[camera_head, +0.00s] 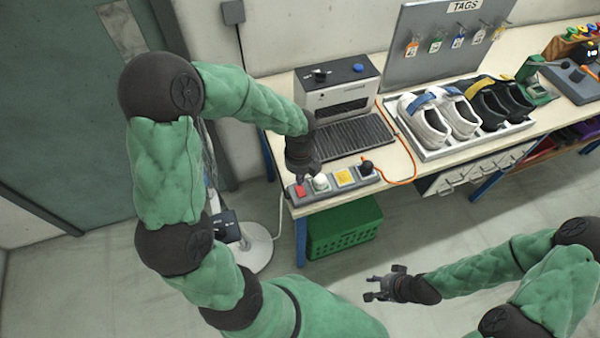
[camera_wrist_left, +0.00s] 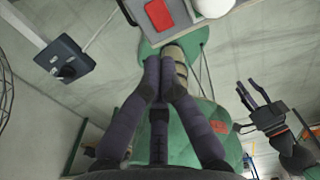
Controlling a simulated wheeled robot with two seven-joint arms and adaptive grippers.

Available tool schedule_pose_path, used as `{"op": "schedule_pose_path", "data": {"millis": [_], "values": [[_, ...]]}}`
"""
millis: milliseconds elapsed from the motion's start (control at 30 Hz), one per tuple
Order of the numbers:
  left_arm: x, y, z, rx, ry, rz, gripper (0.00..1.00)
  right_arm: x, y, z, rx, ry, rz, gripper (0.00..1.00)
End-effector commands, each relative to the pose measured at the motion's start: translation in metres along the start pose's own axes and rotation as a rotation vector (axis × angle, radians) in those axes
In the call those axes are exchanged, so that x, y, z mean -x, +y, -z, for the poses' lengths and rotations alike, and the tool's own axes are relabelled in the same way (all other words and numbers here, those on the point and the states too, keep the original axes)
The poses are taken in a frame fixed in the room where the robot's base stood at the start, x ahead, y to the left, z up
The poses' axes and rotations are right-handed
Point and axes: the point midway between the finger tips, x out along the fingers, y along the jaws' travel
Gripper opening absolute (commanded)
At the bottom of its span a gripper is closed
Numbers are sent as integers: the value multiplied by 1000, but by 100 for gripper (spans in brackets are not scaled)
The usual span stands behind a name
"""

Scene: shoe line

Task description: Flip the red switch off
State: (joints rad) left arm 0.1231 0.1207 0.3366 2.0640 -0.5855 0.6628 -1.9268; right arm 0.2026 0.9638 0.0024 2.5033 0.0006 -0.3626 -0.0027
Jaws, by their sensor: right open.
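The red switch (camera_head: 300,190) is at the left end of a grey power strip (camera_head: 330,190) along the table's front edge. The strip also bears a white round piece (camera_head: 320,183), a yellow square (camera_head: 345,177) and a black plug (camera_head: 366,167). My left gripper (camera_head: 303,177) points down just above the red switch; contact cannot be told. In the left wrist view the fingers (camera_wrist_left: 161,65) are together, and the red switch (camera_wrist_left: 167,12) lies beyond their tips. My right gripper (camera_head: 376,287) is open and empty, low in front of the table; it also shows in the wrist view (camera_wrist_left: 246,108).
A grey machine (camera_head: 338,90) with a ribbed conveyor (camera_head: 352,137) stands behind the strip. An orange cord (camera_head: 411,165) loops from the plug. A shoe tray (camera_head: 435,153) is to the right. A green crate (camera_head: 345,230) is under the table. A dark box on a stand (camera_head: 228,225) is at left.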

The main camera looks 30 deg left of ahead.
Motion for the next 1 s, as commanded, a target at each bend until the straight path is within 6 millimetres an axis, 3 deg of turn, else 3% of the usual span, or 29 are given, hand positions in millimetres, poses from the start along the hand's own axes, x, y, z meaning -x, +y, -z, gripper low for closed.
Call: {"op": "schedule_pose_path", "data": {"millis": [200, 400, 600, 1000], "values": [[-44, 0, 0, 0, 2, -2, 0, -14, 5, 0, 0, 0, 0, 44], [-72, 0, 0, 1, 1, 0, 0, -24, 8, 1, 0, 0, 0, 44], [-85, 0, 0, 0, 0, 0, 0, -27, 10, 1, 0, 0, 0, 44], [-86, 0, 0, 0, 0, 0, 0, -27, 10, 1, 0, 0, 0, 44]]}}
